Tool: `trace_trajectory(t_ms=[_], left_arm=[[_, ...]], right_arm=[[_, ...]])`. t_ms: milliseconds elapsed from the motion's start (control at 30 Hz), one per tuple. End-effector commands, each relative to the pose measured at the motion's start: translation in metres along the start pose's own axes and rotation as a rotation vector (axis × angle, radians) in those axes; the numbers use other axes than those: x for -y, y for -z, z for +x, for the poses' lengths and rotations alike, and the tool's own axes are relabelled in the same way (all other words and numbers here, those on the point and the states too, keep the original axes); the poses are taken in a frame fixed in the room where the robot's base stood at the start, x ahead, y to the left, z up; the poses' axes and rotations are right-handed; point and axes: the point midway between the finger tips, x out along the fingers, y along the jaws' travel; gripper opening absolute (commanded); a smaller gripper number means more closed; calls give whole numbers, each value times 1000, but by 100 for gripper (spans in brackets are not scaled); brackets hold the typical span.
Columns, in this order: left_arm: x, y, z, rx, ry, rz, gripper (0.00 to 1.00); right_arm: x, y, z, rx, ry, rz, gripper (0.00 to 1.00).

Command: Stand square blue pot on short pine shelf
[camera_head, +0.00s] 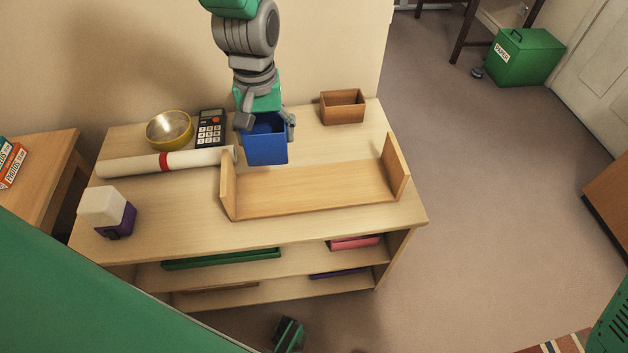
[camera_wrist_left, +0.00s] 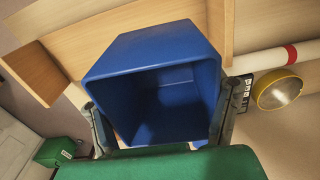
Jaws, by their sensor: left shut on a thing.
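The square blue pot (camera_head: 266,148) is held in my left gripper (camera_head: 264,124), whose fingers are shut on its sides. In the left wrist view the pot (camera_wrist_left: 150,58) shows its open, empty mouth towards the camera, between the two fingers (camera_wrist_left: 160,125). The short pine shelf (camera_head: 315,190) stands on the desk top, a low board with an upright end panel at each side. In the head view the pot's lower edge reaches the shelf's back edge near the left end panel; the shelf board is bare. A dark green part of mine (camera_head: 288,336) shows at the bottom; its jaws are unclear.
On the desk (camera_head: 160,225) are a yellow-rimmed bowl (camera_head: 169,130), a calculator (camera_head: 211,128), a white roll with red band (camera_head: 165,161), a white and purple block (camera_head: 107,211) and a wooden box (camera_head: 343,107). A green bin (camera_head: 526,58) stands on the floor.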

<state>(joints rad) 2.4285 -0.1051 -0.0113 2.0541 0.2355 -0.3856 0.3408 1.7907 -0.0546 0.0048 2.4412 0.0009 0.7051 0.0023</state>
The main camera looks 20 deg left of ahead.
Motion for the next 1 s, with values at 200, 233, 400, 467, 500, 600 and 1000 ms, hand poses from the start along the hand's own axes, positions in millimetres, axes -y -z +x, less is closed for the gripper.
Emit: trace_trajectory(t_ms=[200,233,400,467,500,600,1000], left_arm=[[-1,5,38,1,-8,-45,21],[-1,6,41,1,-9,-46,21],[-1,6,55,1,-10,-50,21],[0,6,65,2,-10,-51,21],[0,6,74,2,-9,-51,21],[-1,6,93,2,-10,-51,21],[-1,6,136,1,-10,-52,21]], right_arm=[[0,-3,34,2,0,0,0],[0,-3,36,2,0,0,0],[0,-3,46,1,0,0,0],[0,-3,49,1,0,0,0],[0,-3,52,1,0,0,0],[0,-4,58,1,0,0,0],[0,-4,70,1,0,0,0]])
